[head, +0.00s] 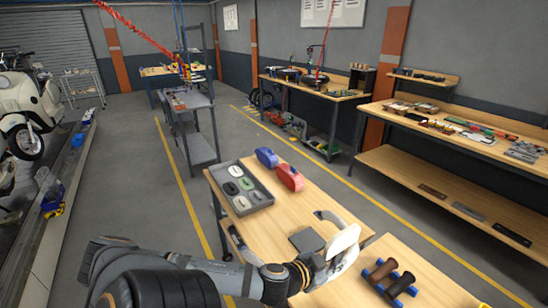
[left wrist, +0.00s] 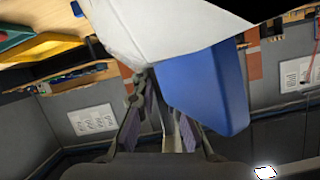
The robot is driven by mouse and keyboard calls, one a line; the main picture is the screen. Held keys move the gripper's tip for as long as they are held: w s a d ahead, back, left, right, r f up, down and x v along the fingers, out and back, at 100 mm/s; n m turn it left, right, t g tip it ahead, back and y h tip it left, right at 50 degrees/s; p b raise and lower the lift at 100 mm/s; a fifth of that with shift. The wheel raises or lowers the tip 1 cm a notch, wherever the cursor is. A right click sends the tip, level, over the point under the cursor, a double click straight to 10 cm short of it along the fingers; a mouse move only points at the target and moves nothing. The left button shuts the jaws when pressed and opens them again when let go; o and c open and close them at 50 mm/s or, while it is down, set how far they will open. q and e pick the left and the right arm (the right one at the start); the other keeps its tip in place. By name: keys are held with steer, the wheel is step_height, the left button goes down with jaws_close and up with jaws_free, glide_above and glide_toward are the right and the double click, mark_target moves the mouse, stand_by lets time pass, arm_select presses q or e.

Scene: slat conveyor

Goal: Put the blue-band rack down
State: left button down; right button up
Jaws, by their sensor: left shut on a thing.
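My left gripper (head: 318,266) reaches over the near end of the wooden table (head: 262,232) and is shut on a cream-white piece with a curved outline (head: 345,240), which I take to be the blue-band rack. In the left wrist view, this rack shows as a white panel with a wide blue part (left wrist: 207,88), close in front of the gripper fingers (left wrist: 165,125). The exact grip contact is hidden. I cannot tell whether the rack touches the table. My right gripper is not in view.
A grey tray (head: 268,205) with several oval pieces, a red piece (head: 289,177) and a blue piece (head: 266,157) sit at the table's far end. A dark square pad (head: 307,240) lies near the rack. A stand with brown rollers (head: 399,284) is at right.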

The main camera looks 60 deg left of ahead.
arm_select(q)
steer(key=shift+s+r, duration=0.25)
steer(key=shift+s, duration=0.3)
steer(key=shift+w+a+f+b, duration=0.25)
steer(key=shift+w+b, duration=0.1)
steer(key=shift+b, duration=0.2)
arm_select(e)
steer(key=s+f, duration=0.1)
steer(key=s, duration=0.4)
arm_select(q)
steer(key=w+a+f+b, duration=0.6)
steer(key=w+f+b, duration=0.3)
steer(key=w+b, duration=0.1)
steer(key=shift+w+a, duration=0.35)
steer(key=shift+w, duration=0.2)
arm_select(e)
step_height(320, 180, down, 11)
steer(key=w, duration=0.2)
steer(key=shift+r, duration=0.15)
